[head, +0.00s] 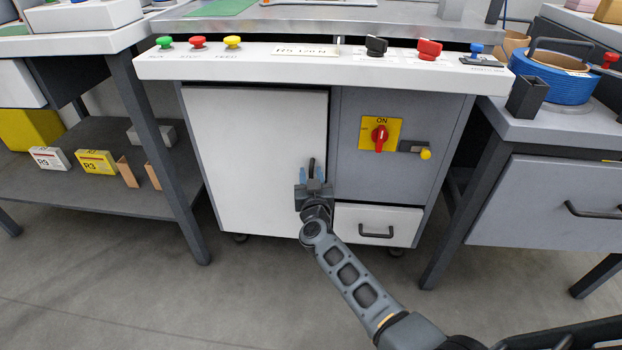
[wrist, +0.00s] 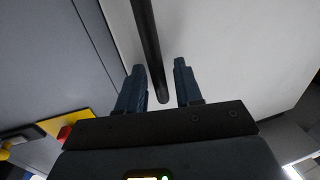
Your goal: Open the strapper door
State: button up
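The strapper door (head: 258,150) is the large white panel on the left of the machine's front. It looks closed, level with the grey panel beside it. Its dark bar handle (head: 312,166) stands upright near the door's right edge, and it also shows in the wrist view (wrist: 148,45). My gripper (head: 313,175) is in front of the handle. In the wrist view, my gripper's blue fingers (wrist: 158,82) are apart, with the handle's end between them. A gap shows on the right side of the handle; whether the left finger touches it I cannot tell.
A grey panel with a red rotary switch (head: 380,138) on a yellow plate is right of the door. Below it is a white drawer (head: 378,225). A shelf table (head: 95,165) stands left and a grey cabinet (head: 545,200) right. The floor in front is clear.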

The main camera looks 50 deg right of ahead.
jog(key=shift+c, duration=0.2)
grip_shut()
dwell(0.4)
